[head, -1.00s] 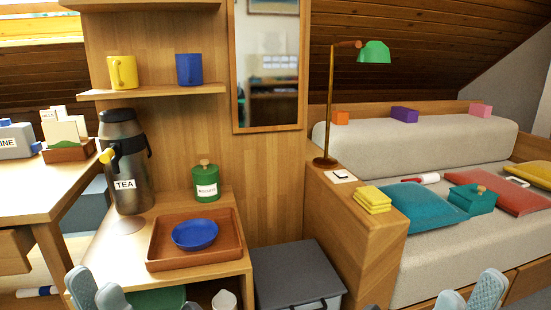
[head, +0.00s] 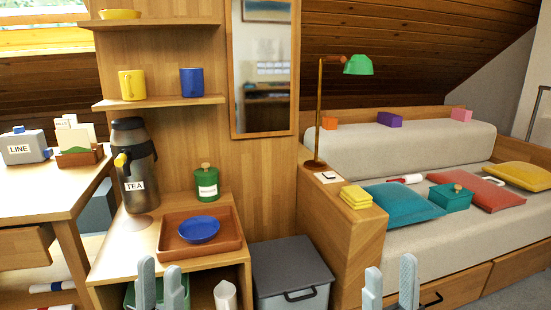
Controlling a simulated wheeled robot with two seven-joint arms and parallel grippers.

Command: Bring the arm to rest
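My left gripper (head: 160,285) shows at the bottom of the head view, in front of the low wooden cabinet. Its two fingers stand upright with a gap between them, and nothing shows in the gap. My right gripper (head: 390,290) is at the bottom right, in front of the bench drawers. Its two fingers are also upright and apart, with nothing between them. Only the finger ends of both grippers are in view; the rest is cut off by the lower edge.
A cabinet holds a tea flask (head: 135,170), a green canister (head: 206,184) and a brown tray (head: 229,244) with a blue bowl (head: 199,230). A grey box (head: 290,265) stands on the floor between the grippers. A lamp (head: 319,110) stands by the cushioned bench (head: 425,238).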

